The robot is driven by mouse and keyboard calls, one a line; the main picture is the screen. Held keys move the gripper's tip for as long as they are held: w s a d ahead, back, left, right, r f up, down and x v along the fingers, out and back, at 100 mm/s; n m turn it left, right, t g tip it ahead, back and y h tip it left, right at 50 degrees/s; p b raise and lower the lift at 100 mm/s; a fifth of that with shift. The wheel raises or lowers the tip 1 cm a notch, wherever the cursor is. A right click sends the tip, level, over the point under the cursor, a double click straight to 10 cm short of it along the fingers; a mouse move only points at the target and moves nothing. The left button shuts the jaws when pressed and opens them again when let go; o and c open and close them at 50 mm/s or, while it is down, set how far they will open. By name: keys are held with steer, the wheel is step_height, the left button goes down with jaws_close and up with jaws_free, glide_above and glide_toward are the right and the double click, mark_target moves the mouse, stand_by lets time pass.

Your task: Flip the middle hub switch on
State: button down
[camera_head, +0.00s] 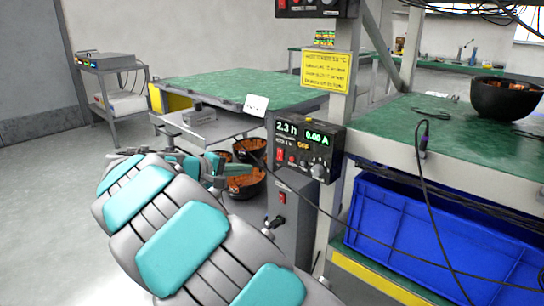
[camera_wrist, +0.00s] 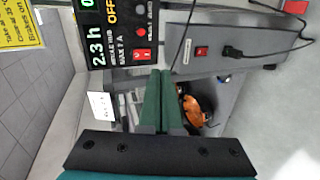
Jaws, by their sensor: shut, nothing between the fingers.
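The middle hub (camera_head: 305,148) is a black box on the rack post. Its display reads 2.3 h and 0.00 A, with OFF below. In the wrist view the hub (camera_wrist: 118,30) appears turned on its side, and its label reads middle hub, max 7 A. Its red switch (camera_wrist: 143,55) is lit-looking red and shows in the head view too (camera_head: 281,155). My gripper (camera_wrist: 161,73) is shut and empty, with its green fingertips just short of the switch in the picture; I cannot tell whether they touch. In the head view my arm partly hides the gripper.
A grey box (camera_head: 290,215) with another red switch (camera_head: 283,198) and a plugged cable stands below the hub. Another hub (camera_head: 312,8) is above. A yellow notice (camera_head: 327,70) hangs on the post. A blue crate (camera_head: 430,235) and hanging cables are at right.

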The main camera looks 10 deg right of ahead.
mark_target(279, 159)
steer(key=shift+a+f+n+t+h+p, duration=0.2)
steer(key=shift+a+f+n+t+h, duration=0.05)
steer(key=shift+a+t+h, duration=0.25)
steer(key=shift+a+f+n+t+h+p, duration=0.15)
steer(key=shift+a+f+n+t+h, duration=0.1)
steer(key=shift+a+t+h, duration=0.2)
steer(key=shift+d, duration=0.25)
steer(key=p+x, duration=0.1)
steer(key=x, duration=1.2)
steer(key=shift+w+d, duration=0.25)
steer(key=shift+w, duration=0.1)
steer(key=b, duration=0.1)
steer(key=f+b, duration=0.1)
steer(key=b, duration=0.1)
steer(key=shift+w+d+t+h, duration=0.15)
steer(key=shift+d+t+h, duration=0.1)
steer(key=shift+d, duration=0.05)
steer(key=shift+a+r+p, duration=0.15)
steer(key=shift+r+p, duration=0.3)
steer(key=shift+p, duration=0.15)
steer(key=shift+a+f, duration=0.1)
steer(key=shift+f, duration=0.05)
steer(key=f+b+v, duration=0.1)
steer(key=f+v, duration=0.1)
steer(key=v, duration=1.1)
steer(key=shift+s+a+f+b, duration=0.15)
steer(key=shift+s+a+b, duration=0.15)
steer(key=shift+s+b, duration=0.1)
